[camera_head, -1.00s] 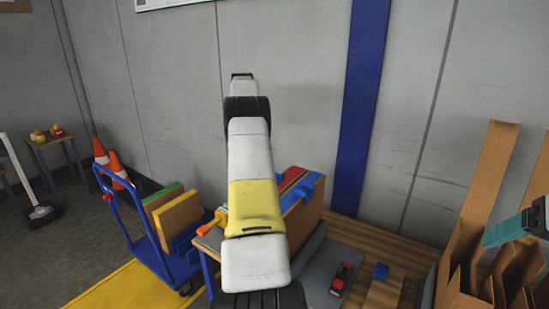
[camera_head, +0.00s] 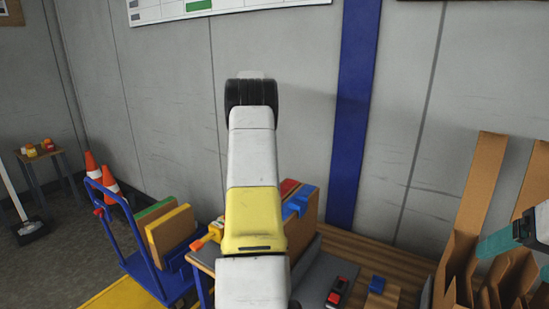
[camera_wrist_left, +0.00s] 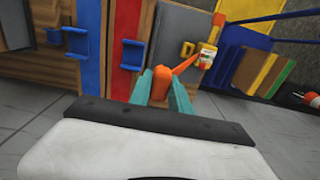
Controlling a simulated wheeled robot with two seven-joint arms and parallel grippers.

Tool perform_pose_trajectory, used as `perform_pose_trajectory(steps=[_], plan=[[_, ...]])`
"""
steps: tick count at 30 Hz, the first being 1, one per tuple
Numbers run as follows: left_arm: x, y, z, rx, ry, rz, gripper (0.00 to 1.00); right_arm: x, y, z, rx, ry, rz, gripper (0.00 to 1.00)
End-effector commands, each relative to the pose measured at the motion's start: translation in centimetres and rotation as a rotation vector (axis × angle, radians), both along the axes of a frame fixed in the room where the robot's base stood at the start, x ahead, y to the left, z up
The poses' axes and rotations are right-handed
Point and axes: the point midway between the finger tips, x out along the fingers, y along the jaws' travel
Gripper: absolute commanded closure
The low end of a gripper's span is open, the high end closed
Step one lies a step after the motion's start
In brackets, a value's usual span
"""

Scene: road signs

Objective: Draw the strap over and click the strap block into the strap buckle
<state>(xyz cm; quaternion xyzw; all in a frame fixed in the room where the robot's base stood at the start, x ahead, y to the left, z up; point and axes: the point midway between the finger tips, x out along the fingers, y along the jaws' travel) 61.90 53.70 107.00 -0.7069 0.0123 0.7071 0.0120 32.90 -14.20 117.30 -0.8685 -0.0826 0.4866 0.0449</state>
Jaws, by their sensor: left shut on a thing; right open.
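My left gripper (camera_wrist_left: 162,92) is shut on an orange block (camera_wrist_left: 160,84) in the left wrist view. An orange strap (camera_wrist_left: 187,64) runs from it to an orange and white fitting (camera_wrist_left: 207,54). In the head view my left arm hides that gripper; an orange piece (camera_head: 208,235) shows beside the arm. My right gripper (camera_head: 494,244) is open at the right edge, partly out of frame.
A blue cart (camera_head: 152,278) with boards stands left of the crate. Cardboard dividers (camera_head: 488,205) stand near my right gripper. The grey wall (camera_head: 300,80) is behind.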

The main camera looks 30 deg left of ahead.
Motion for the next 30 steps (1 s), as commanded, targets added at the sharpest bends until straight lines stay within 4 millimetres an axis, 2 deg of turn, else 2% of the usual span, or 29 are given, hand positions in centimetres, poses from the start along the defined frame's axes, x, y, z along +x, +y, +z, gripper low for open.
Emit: perform_pose_trajectory(steps=[30], plan=[[-0.5,-14.4,1.0,0.000,-0.001,-0.004,1.00,0.0,0.0,0.0,0.000,0.000,0.000,0.22]])
